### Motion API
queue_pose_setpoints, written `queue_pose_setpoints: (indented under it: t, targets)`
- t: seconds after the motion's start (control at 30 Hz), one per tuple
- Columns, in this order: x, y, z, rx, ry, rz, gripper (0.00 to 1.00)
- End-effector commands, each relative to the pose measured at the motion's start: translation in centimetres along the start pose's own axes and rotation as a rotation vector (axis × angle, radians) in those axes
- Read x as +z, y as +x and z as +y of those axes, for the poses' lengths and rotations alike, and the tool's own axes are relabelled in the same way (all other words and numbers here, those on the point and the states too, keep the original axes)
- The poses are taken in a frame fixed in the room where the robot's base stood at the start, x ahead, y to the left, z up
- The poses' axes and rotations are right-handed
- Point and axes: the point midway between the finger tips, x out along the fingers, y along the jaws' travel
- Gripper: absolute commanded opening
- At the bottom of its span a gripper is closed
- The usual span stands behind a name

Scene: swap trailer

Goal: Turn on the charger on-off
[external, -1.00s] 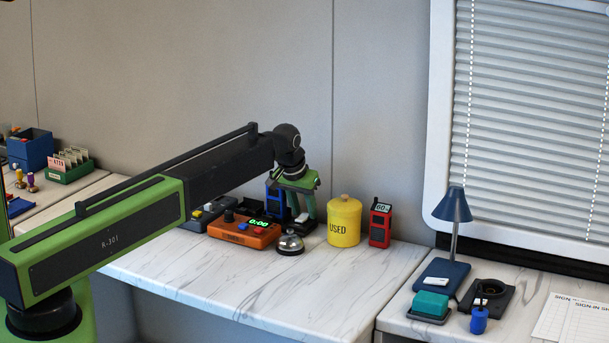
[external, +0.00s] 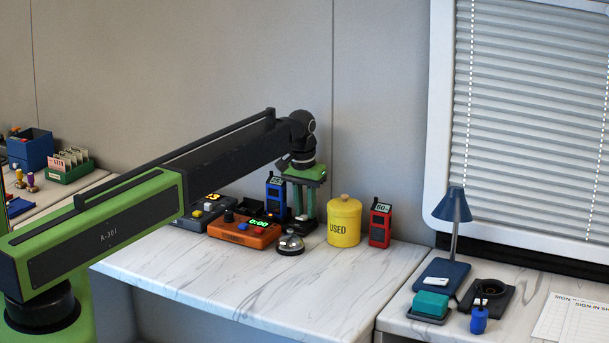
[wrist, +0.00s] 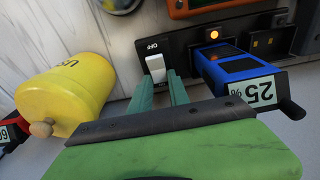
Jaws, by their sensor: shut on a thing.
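The charger (wrist: 183,42) is a black strip along the back of the counter. Its white on-off switch (wrist: 157,68) has the word OFF printed at its upper end in the wrist view. An amber lamp (wrist: 214,34) glows on the charger. A blue device (wrist: 236,66) reading 25% stands in it; it also shows in the external view (external: 275,195). My gripper (wrist: 160,78) points down at the switch, with its green fingertips closed on the switch's near end. In the external view, my gripper (external: 303,216) hangs upright over the charger.
A yellow USED jar (external: 344,224) stands close right of my gripper, with a red device (external: 380,222) beyond. An orange timer (external: 240,230) and a bell (external: 290,243) stand in front and to the left. The front counter (external: 270,285) is clear.

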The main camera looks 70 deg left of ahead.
Motion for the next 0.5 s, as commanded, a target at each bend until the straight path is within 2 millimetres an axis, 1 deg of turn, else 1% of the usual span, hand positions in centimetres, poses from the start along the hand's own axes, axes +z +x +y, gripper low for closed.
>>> queue_pose_setpoints:
  t: [0.2, 0.23, 0.4, 0.5]
  targets:
    - [0.07, 0.01, -0.02, 0.0, 0.0, -0.001, 0.0]
    - [0.07, 0.01, -0.02, 0.0, 0.0, -0.001, 0.23]
    - [0.06, 0.01, -0.02, 0.0, 0.0, 0.0, 0.44]
    - [0.04, 0.01, -0.02, 0.0, 0.0, 0.001, 0.44]
